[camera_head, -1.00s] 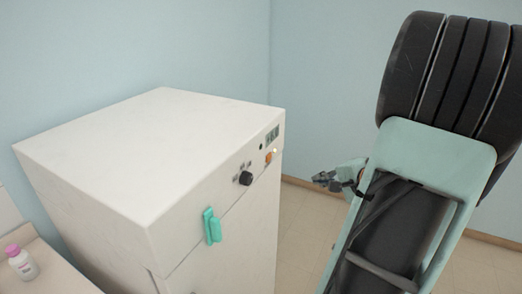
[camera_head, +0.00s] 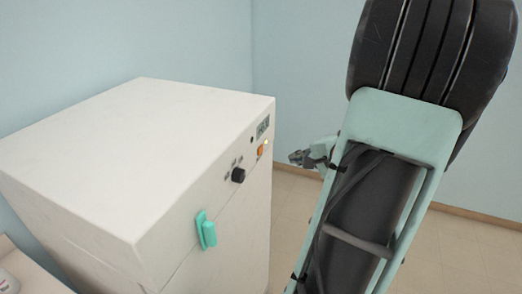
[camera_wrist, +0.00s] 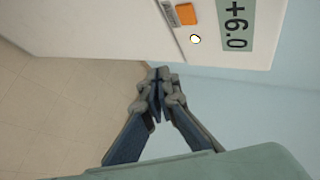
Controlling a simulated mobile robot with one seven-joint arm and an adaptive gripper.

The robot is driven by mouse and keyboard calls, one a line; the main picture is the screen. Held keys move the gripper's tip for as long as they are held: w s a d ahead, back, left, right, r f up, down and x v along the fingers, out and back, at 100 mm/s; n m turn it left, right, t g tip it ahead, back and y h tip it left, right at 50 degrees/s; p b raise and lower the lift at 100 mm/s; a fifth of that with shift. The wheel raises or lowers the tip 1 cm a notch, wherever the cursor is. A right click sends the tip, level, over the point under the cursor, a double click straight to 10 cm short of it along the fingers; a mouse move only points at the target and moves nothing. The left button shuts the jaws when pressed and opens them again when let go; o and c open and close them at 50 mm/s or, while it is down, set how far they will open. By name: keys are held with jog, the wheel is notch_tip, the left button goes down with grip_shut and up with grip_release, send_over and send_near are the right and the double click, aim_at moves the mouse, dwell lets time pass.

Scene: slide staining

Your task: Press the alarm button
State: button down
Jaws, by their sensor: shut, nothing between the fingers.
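The white cabinet (camera_head: 130,130) stands at the left in the head view, with controls along the top of its front. In the wrist view the orange button (camera_wrist: 184,13) is at the top, between a small grey label and the green "+6.0" display (camera_wrist: 236,25). A small lit white round spot (camera_wrist: 196,39) is beside it. My gripper (camera_wrist: 158,82) is shut and empty, apart from the panel. In the head view my gripper (camera_head: 297,158) is right of the button.
A black knob (camera_head: 238,175) and a teal handle (camera_head: 206,231) stick out of the cabinet front. A counter edge with part of a bottle (camera_head: 7,281) is at the lower left. Open floor (camera_head: 290,205) lies right of the cabinet, before the blue wall.

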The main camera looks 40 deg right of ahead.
aim_at(262, 151)
jog(key=w+a+b, duration=0.1)
jog(key=w+a, duration=0.2)
jog(key=w, duration=0.3)
jog(key=shift+w+a, duration=0.2)
jog(key=shift+w, duration=0.05)
jog(key=shift+f+b, duration=0.1)
jog(key=shift+b, duration=0.3)
dwell(0.9)
jog(key=shift+w+a+b, duration=0.2)
jog(key=shift+w+b, duration=0.1)
jog(key=shift+w, duration=0.05)
jog(key=shift+w+a+b, duration=0.15)
jog(key=shift+w+b, duration=0.15)
jog(key=shift+b, duration=0.05)
dwell(0.7)
jog(key=shift+s+d+b, duration=0.3)
jog(key=shift+s, duration=0.35)
